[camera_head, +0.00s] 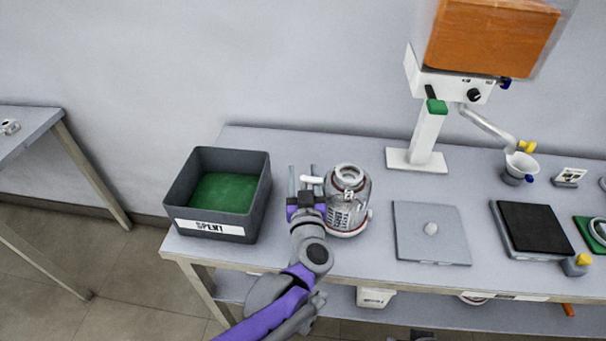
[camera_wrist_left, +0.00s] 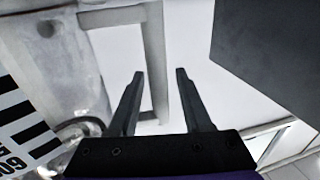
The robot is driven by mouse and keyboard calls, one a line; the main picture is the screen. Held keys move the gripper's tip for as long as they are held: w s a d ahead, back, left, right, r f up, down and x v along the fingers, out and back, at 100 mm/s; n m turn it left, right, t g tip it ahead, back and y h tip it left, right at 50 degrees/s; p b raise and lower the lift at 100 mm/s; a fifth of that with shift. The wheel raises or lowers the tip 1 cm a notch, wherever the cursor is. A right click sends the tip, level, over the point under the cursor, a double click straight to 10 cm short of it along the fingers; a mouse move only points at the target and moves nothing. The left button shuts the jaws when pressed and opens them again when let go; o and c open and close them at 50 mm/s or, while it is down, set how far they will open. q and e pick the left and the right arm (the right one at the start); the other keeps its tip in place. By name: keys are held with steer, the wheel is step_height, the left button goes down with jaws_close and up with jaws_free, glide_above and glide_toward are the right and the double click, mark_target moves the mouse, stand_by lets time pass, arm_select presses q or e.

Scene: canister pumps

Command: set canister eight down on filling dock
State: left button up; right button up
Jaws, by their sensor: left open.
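A clear canister (camera_head: 348,178) with a pale ring-shaped top stands upright on a round white base with a reddish rim (camera_head: 347,233). Its number tag is too small to read. A pale handle (camera_head: 312,180) sticks out from its left side. In the left wrist view the canister (camera_wrist_left: 55,65) fills the left, and the handle bar (camera_wrist_left: 156,60) shows between the fingers. My left gripper (camera_head: 303,172) is open at the canister's left side, with its fingers apart around the handle; contact is not visible. It also shows in the left wrist view (camera_wrist_left: 158,85).
A dark bin labelled SPENT (camera_head: 257,200), with a green floor, stands close left of my gripper. A grey square plate with a knob (camera_head: 431,245) and a black-topped pad (camera_head: 535,228) lie to the right. A white pump stand (camera_head: 428,140) rises behind.

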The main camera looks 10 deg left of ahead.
mark_target(335, 193)
arm_select(q)
steer(key=s+d+p, duration=0.1)
steer(key=s+d, duration=0.1)
steer(key=s, duration=0.9)
steer(key=shift+s+d, duration=0.15)
steer(key=shift+s, duration=0.25)
steer(key=shift+s, duration=0.1)
